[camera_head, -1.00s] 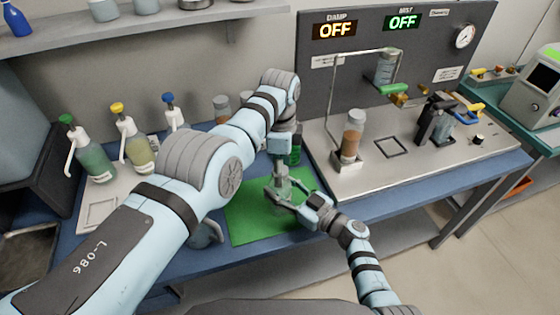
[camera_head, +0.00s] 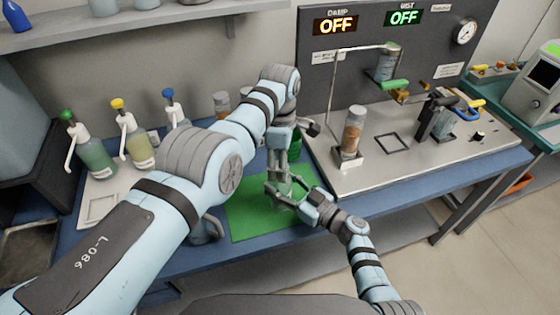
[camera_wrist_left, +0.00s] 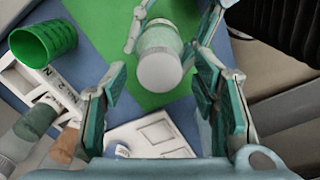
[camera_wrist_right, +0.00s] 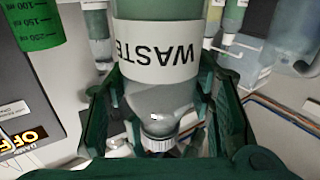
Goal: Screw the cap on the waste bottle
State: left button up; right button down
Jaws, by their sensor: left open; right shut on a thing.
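The waste bottle, its label reading WASTE (camera_wrist_right: 157,52), fills the middle of the right wrist view. A white ribbed cap (camera_wrist_right: 158,144) sits at its mouth; in the left wrist view the cap's round top (camera_wrist_left: 160,70) faces the camera. My right gripper (camera_head: 286,194) is shut on the bottle above the green mat; its fingers also flank the bottle in the right wrist view (camera_wrist_right: 165,115). My left gripper (camera_head: 278,172) is just above the bottle, pointing down. Its fingers are wide apart and empty in the left wrist view (camera_wrist_left: 160,95), with the cap beyond them. How tight the cap is cannot be seen.
The green mat (camera_head: 245,215) lies on the blue table. A green beaker (camera_wrist_left: 42,43) stands near the bottle. Several pump bottles (camera_head: 135,140) stand at left. The grey apparatus (camera_head: 375,165), with a brown-filled bottle (camera_head: 352,132), is at right.

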pick_arm(q)
jog(key=n, duration=0.9)
jog(key=shift+n, duration=0.6)
notch_tip(320, 180, up, 8)
jog(key=m, duration=1.1)
jog(key=shift+d+r, duration=0.1)
jog(key=shift+r, duration=0.1)
jog(key=m, duration=1.2)
jog(key=shift+w+r, duration=0.25)
jog(key=shift+r, duration=0.05)
